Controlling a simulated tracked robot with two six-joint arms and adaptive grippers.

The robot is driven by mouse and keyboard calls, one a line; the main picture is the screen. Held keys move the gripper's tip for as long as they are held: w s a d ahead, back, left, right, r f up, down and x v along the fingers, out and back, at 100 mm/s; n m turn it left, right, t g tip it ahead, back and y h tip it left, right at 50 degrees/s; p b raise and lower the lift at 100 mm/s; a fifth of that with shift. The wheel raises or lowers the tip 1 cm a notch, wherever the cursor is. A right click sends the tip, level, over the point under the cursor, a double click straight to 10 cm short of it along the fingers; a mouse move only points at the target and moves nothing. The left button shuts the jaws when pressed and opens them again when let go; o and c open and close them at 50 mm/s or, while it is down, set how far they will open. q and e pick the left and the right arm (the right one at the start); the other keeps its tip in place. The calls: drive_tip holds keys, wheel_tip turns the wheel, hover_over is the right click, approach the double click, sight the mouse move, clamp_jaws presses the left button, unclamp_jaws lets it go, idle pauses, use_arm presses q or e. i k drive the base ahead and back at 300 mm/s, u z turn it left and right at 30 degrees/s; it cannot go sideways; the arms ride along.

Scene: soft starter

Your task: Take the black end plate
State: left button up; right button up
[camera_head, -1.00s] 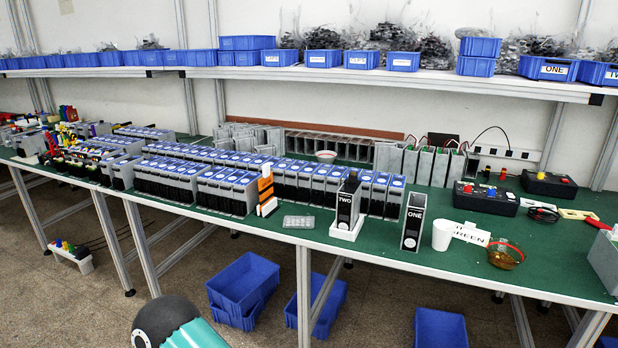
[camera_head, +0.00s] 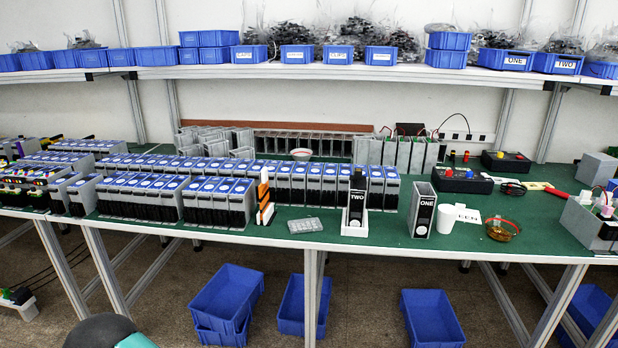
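Two upright units with black front plates stand near the front edge of the green table. One, marked TWO (camera_head: 356,207), sits in a white holder (camera_head: 354,231). The other, marked ONE (camera_head: 422,214), is in a grey casing to its right. I cannot tell for sure which part is the black end plate. Neither of my grippers is in view. Only a rounded black and teal part, likely of my own arm, shows at the bottom left.
Rows of grey and black units with blue tops (camera_head: 215,203) fill the table's left and middle. A white cup (camera_head: 445,219), an amber dish (camera_head: 501,230) and a clear tray (camera_head: 305,226) stand near the front. Blue bins (camera_head: 226,305) lie on the floor below.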

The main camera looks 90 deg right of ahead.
sight(362, 180)
drive_tip(key=u, duration=0.4)
drive_tip(key=i, duration=0.2)
drive_tip(key=z, duration=2.25)
drive_tip(key=i, duration=0.15)
drive_tip(key=z, duration=1.6)
drive_tip(key=k, duration=0.35)
drive_tip(key=z, duration=0.55)
drive_tip(key=i, duration=1.15)
drive_tip(key=u, duration=0.25)
